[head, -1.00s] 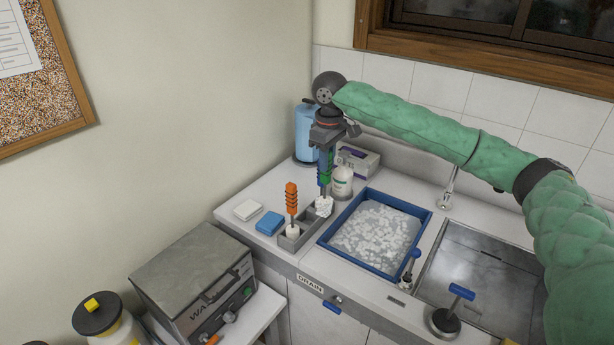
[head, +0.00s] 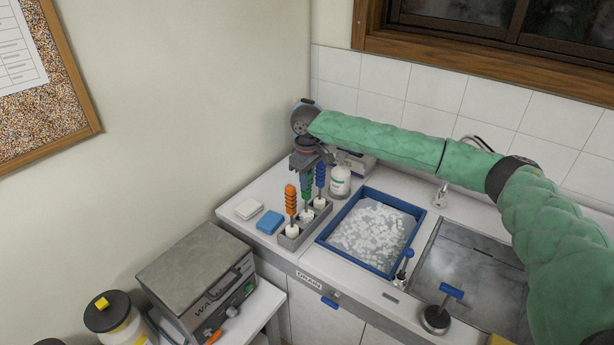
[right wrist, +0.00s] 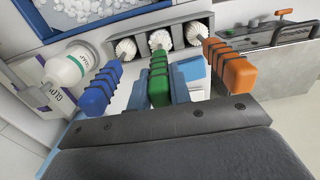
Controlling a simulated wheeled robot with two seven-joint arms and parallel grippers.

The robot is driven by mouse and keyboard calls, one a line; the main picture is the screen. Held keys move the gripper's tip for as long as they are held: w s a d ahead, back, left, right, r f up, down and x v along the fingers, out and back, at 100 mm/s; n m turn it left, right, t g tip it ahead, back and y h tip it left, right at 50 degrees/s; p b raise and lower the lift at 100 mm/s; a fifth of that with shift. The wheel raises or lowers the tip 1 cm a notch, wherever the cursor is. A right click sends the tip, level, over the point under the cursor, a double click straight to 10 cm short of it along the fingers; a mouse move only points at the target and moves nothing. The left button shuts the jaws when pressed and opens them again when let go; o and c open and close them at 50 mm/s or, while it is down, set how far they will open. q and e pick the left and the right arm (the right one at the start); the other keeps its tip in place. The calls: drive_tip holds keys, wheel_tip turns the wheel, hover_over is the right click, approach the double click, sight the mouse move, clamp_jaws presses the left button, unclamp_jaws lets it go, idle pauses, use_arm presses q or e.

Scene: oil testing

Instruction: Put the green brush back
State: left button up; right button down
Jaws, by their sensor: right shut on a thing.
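The green brush (head: 308,184) is upright between the fingers of my right gripper (head: 306,174), which is shut on its handle. In the right wrist view the green handle (right wrist: 159,82) sits between the two blue-grey fingers. Its white bristles line up with the middle compartment of the grey holder (head: 290,242) and seem to be in it; exact depth is hard to tell. The orange brush (head: 291,200) stands in the left compartment and the blue brush (head: 320,176) in the right one. My left gripper is not in view.
A white bottle (head: 340,181) stands close behind the holder, with a box (head: 355,163) beyond. A blue-rimmed tray (head: 411,236) is to the right. Blue (head: 270,222) and white (head: 249,209) sponges lie to the left. The grey machine (head: 195,265) is at front left.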

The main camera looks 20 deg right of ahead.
drive_tip(key=shift+f, duration=0.1)
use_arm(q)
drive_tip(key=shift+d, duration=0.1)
use_arm(e)
drive_tip(key=c, duration=1.3)
unclamp_jaws()
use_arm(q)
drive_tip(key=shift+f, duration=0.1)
use_arm(e)
drive_tip(key=shift+r+b, duration=0.3)
wheel_tip(320, 180, up, 3)
drive_tip(key=shift+r+b, duration=0.15)
drive_tip(key=shift+b, duration=0.9)
wheel_tip(320, 180, up, 7)
drive_tip(key=b, duration=0.2)
drive_tip(key=shift+b, duration=0.4)
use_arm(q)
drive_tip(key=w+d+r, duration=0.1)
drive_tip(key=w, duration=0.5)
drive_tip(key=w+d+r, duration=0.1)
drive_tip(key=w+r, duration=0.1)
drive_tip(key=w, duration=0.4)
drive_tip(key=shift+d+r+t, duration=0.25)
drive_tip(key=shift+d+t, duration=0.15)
use_arm(e)
drive_tip(key=shift+r, duration=0.65)
